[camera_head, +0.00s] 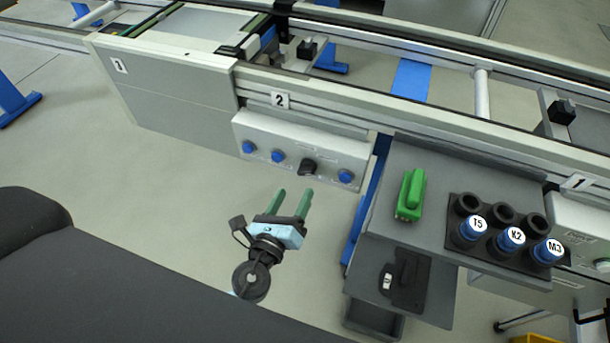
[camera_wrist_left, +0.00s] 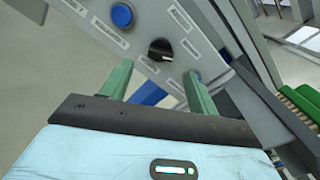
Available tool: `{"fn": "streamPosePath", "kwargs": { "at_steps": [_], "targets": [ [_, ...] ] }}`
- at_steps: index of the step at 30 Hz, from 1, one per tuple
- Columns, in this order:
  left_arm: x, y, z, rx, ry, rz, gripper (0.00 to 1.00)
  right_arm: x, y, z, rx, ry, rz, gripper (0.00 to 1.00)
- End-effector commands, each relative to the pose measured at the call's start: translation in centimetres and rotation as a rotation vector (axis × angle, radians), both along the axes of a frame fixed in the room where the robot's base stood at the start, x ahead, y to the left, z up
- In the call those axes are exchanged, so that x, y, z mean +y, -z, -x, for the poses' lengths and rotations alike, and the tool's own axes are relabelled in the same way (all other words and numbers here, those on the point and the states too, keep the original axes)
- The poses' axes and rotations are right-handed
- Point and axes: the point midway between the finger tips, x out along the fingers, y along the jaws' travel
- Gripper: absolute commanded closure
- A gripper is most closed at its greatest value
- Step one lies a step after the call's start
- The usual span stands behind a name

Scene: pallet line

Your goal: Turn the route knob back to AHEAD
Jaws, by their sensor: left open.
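The route knob (camera_head: 308,167) is a black rotary knob on the light grey control panel (camera_head: 262,130) below the number 2 tag. It also shows in the left wrist view (camera_wrist_left: 161,49), with a pale pointer mark and small labels around it that are too small to read surely. My left gripper (camera_head: 291,194) has two green fingers, spread apart and empty. It is just below and in front of the panel, short of the knob and not touching it. In the left wrist view the knob appears beyond and between the fingertips (camera_wrist_left: 155,80). My right gripper is not in view.
Blue buttons (camera_head: 278,156) flank the knob on the panel. A grey cart (camera_head: 451,170) right of the panel holds a green block-shaped item (camera_head: 411,195) and a black rack with blue capped cylinders labelled T5, K2 and M3. The conveyor frame (camera_head: 350,105) runs behind. Open floor lies left.

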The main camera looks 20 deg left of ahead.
Motion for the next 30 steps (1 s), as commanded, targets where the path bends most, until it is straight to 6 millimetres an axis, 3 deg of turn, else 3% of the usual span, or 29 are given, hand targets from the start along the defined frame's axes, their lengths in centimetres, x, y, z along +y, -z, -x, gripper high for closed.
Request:
{"fn": "streamPosePath", "kwargs": {
  "at_steps": [12, 24, 30],
  "targets": [
    [-0.2, -0.1, -5.8, -0.001, 0.000, 0.003, 0.40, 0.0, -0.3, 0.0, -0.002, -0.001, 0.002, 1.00],
    [-0.2, -0.1, -6.6, 0.000, 0.000, 0.003, 0.40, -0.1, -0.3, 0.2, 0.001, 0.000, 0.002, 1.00],
    [-0.2, -0.1, -6.6, 0.000, 0.000, 0.003, 0.64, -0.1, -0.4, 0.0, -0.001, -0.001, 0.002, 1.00]
  ]
}}
